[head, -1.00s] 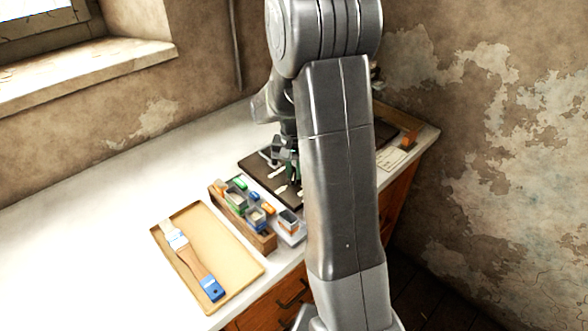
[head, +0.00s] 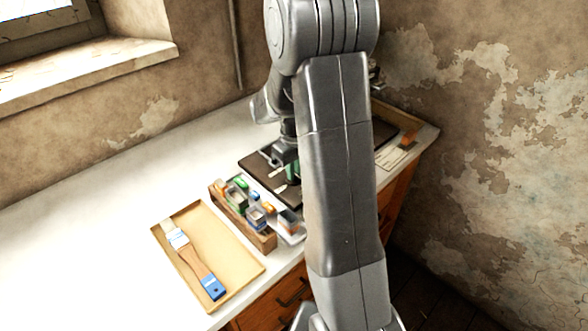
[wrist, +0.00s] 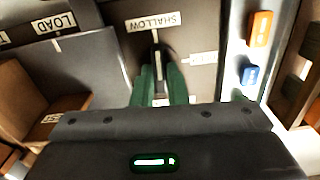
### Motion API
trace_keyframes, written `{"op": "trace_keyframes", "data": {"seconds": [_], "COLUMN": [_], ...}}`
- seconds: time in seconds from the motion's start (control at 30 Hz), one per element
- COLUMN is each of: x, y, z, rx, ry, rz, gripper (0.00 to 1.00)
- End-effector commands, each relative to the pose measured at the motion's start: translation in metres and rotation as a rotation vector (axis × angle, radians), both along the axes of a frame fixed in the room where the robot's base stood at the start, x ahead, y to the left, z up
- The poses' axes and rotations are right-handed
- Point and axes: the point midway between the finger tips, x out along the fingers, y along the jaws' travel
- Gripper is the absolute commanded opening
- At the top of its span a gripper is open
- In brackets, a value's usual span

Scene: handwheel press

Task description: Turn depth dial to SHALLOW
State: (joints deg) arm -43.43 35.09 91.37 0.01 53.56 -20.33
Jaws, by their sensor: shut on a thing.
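In the wrist view, my gripper (wrist: 160,88) has its green fingers closed on the depth dial (wrist: 158,64), one on each side of its dark grip. A white pointer line on the dial points toward the SHALLOW label (wrist: 154,22) and looks nearly in line with the small white tick under it. Another white label (wrist: 203,58) lies to the right, too blurred to read. In the head view, my gripper (head: 291,168) is down at the dark press board (head: 256,166); my arm hides the dial there.
A LOAD label (wrist: 54,22) is on a panel at left in the wrist view. In the head view, a wooden holder (head: 262,238) with small coloured pieces stands in front of the board, beside a tan tray (head: 224,228) with a brush (head: 194,262). The left worktop is clear.

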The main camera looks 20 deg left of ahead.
Motion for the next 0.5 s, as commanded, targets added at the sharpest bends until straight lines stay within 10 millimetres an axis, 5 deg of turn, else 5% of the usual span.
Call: {"op": "trace_keyframes", "data": {"seconds": [0.5], "x": [0.0006], "y": [0.0005], "z": [0.0008], "rx": [0.001], "ry": [-0.002], "rz": [0.083], "gripper": [0.00]}}
